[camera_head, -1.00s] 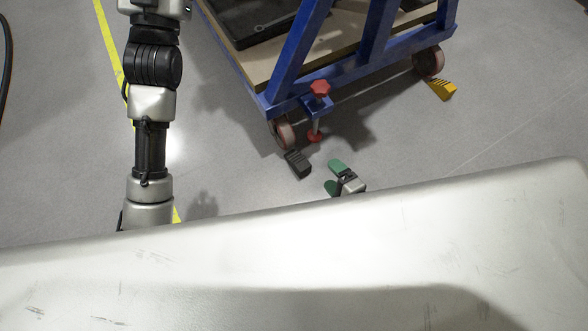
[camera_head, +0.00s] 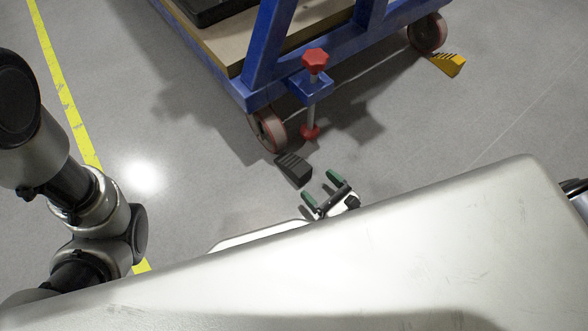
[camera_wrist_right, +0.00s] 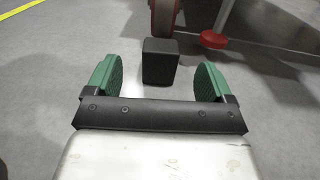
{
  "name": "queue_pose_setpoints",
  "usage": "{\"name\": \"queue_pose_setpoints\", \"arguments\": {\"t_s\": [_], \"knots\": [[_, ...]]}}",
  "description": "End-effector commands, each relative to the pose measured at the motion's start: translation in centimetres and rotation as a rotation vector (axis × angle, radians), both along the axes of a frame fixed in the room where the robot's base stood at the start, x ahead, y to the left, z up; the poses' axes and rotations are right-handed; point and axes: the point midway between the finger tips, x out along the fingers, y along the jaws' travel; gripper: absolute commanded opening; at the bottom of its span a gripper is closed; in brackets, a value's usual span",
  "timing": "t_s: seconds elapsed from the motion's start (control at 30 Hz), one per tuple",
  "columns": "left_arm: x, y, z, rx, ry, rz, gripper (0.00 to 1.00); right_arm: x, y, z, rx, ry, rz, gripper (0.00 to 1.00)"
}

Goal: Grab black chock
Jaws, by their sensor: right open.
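The black chock (camera_head: 294,169) lies on the grey floor beside the near caster wheel of the blue jig frame, its ridged side showing in the head view. In the right wrist view the chock (camera_wrist_right: 160,61) stands ahead of my right gripper, between the lines of the two fingers and beyond their tips. My right gripper (camera_head: 323,186), with green finger pads, is open and low near the floor, just below and right of the chock. It also shows in the right wrist view (camera_wrist_right: 156,76), empty. The left arm shows at the left, but its gripper is out of sight.
The caster wheel (camera_head: 267,131) is right behind the chock. A red-knobbed floor clamp (camera_head: 314,62) stands to its right. A yellow chock (camera_head: 449,65) lies by the far caster (camera_head: 428,34). Floor left of the black chock is clear.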

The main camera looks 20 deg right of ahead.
Motion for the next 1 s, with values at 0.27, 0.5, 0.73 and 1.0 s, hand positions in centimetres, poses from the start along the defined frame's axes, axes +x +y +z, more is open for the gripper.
{"name": "queue_pose_setpoints", "arguments": {"t_s": [0.27,0.5,0.73,1.0], "knots": [[0.1,0.0,-1.5,0.001,0.003,0.001,0.43,2.3,1.0,-0.4,-0.001,-0.002,0.001,0.83],[0.1,0.0,-4.1,0.001,0.003,0.001,0.43,5.4,2.2,-1.1,-0.002,-0.003,0.000,0.83],[0.1,0.0,-4.4,0.001,0.003,0.001,0.43,6.6,2.7,-0.8,-0.004,0.001,0.001,0.83],[0.1,0.0,-4.3,0.001,0.003,0.001,0.43,6.6,2.7,-0.8,-0.004,0.000,0.001,0.65]]}}
